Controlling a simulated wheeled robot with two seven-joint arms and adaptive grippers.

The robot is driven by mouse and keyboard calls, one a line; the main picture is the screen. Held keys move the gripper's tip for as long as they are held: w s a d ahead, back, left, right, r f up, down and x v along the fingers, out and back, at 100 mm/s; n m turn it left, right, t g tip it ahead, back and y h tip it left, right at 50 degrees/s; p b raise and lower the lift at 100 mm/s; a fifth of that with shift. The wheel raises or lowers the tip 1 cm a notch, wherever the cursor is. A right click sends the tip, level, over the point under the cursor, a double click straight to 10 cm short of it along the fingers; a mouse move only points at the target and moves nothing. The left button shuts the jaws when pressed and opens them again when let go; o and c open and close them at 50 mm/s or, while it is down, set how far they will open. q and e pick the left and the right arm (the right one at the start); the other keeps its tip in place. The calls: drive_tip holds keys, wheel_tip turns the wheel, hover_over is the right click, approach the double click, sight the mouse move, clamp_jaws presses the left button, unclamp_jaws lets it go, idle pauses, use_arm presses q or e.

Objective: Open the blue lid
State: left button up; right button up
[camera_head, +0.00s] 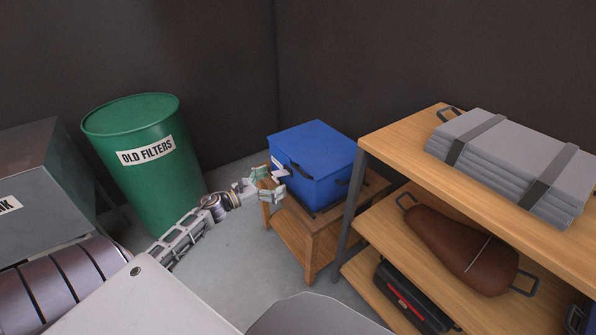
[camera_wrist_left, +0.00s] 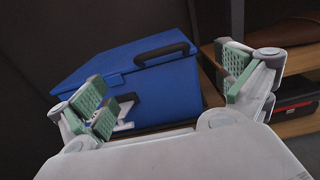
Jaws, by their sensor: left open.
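A blue box (camera_head: 323,180) with a blue lid (camera_head: 313,146) sits on a small wooden stand (camera_head: 312,240) near the back corner. The lid looks shut. Black handles show on the box's sides, and a light latch shows on its front, partly hidden by my left gripper. My left gripper (camera_head: 268,185) is open in front of the box's left front side. In the left wrist view the blue lid (camera_wrist_left: 125,62) lies beyond the fingers, and the left gripper (camera_wrist_left: 165,100) has its fingers wide apart, one close to the white latch (camera_wrist_left: 122,126). Contact cannot be told. My right gripper is not in view.
A wooden shelf unit (camera_head: 385,150) stands close on the right, with grey strapped slabs (camera_head: 515,160), a brown case (camera_head: 460,250) and a black-red case (camera_head: 412,295). A green barrel (camera_head: 145,165) stands at left. Grey floor (camera_head: 235,260) is clear between.

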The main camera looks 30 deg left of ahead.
sight(297, 169)
use_arm(q)
drive_tip(key=shift+b+x, duration=0.5)
drive_tip(key=shift+x, duration=4.35)
drive_tip(key=shift+w+d, duration=0.1)
drive_tip(key=shift+w, duration=0.15)
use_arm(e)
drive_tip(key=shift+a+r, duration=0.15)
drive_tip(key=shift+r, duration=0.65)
use_arm(q)
drive_tip(key=c, duration=1.1)
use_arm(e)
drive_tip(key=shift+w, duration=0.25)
